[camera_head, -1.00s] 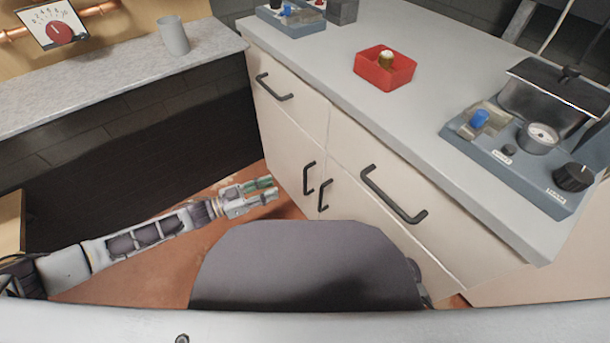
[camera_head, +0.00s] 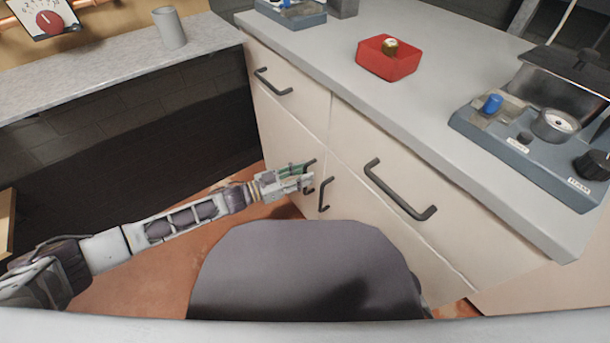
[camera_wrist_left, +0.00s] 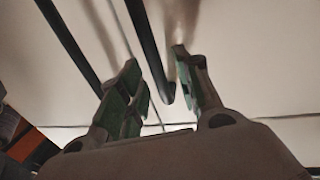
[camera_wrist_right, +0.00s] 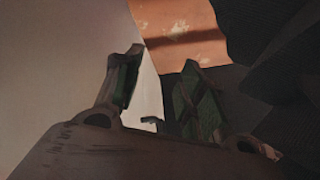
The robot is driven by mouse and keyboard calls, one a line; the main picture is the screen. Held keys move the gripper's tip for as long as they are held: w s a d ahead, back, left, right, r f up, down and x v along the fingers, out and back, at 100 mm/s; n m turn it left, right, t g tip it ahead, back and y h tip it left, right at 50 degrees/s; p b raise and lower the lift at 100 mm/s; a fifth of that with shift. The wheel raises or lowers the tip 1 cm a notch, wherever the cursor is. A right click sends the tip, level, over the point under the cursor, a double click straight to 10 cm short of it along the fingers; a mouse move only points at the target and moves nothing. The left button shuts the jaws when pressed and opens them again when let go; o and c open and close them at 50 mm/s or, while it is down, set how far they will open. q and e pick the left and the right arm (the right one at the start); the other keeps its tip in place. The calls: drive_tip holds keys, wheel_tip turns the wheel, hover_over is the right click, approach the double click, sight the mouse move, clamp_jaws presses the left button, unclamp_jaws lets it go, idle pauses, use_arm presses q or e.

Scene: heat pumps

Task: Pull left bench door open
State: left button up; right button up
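The left bench door (camera_head: 283,140) is a cream panel, closed, below a drawer. Its dark vertical handle (camera_head: 312,162) is partly hidden by my left gripper (camera_head: 306,177), which is right at it in the head view. In the left wrist view my left gripper (camera_wrist_left: 164,90) is open, with a dark bar handle (camera_wrist_left: 150,50) between its green-padded fingers. I cannot tell whether they touch it. The neighbouring door's handle (camera_head: 324,195) is just to the right in the head view. My right gripper (camera_wrist_right: 155,90) is open and empty in its wrist view; it is not in the head view.
Drawer handles (camera_head: 273,82) (camera_head: 400,190) stick out above the doors. A marble shelf (camera_head: 100,75) with a grey cup (camera_head: 170,28) stands left. Red-brown floor (camera_head: 150,275) is clear below.

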use_arm(q)
drive_tip(key=shift+w+d, duration=0.25)
drive_tip(key=shift+d, duration=0.3)
clamp_jaws()
